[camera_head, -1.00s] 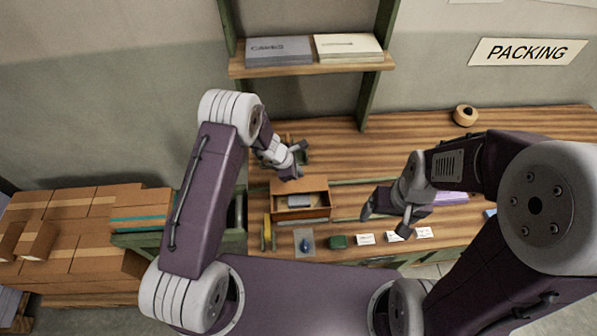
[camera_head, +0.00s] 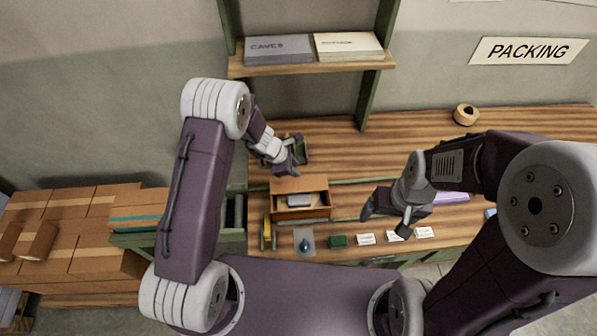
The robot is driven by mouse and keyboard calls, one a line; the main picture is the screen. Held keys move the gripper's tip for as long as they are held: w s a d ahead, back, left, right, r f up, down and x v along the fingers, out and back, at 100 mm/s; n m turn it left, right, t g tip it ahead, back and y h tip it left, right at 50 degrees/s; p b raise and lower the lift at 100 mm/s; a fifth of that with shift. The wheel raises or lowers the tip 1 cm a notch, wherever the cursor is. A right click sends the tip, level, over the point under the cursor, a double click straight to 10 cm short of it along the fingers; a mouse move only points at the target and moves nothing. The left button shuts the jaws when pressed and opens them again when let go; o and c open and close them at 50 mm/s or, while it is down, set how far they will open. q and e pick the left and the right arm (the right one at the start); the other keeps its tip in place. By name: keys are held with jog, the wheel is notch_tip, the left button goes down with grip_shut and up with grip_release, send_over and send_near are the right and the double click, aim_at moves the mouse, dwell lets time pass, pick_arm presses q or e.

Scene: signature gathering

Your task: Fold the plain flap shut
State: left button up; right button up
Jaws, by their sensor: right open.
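An open brown carton (camera_head: 302,214) sits on the wooden bench, with a grey item (camera_head: 299,200) lying inside it. A brown panel (camera_head: 287,184), seemingly a flap, shows along the carton's back edge; I cannot tell whether it is the plain one. My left gripper (camera_head: 291,164) is just behind the carton, close to that panel; whether it touches is unclear. Its jaws are too small and dark to read. My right gripper (camera_head: 385,222) is open and empty, to the right of the carton and apart from it.
A yellow tool (camera_head: 266,232), a clear bag with a blue item (camera_head: 305,243), a green block (camera_head: 338,241) and several white cards (camera_head: 365,239) line the front edge. The back right bench is mostly clear.

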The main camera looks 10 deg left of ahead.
pick_arm(q)
jog(key=v, duration=0.5)
jog(key=shift+s, duration=0.1)
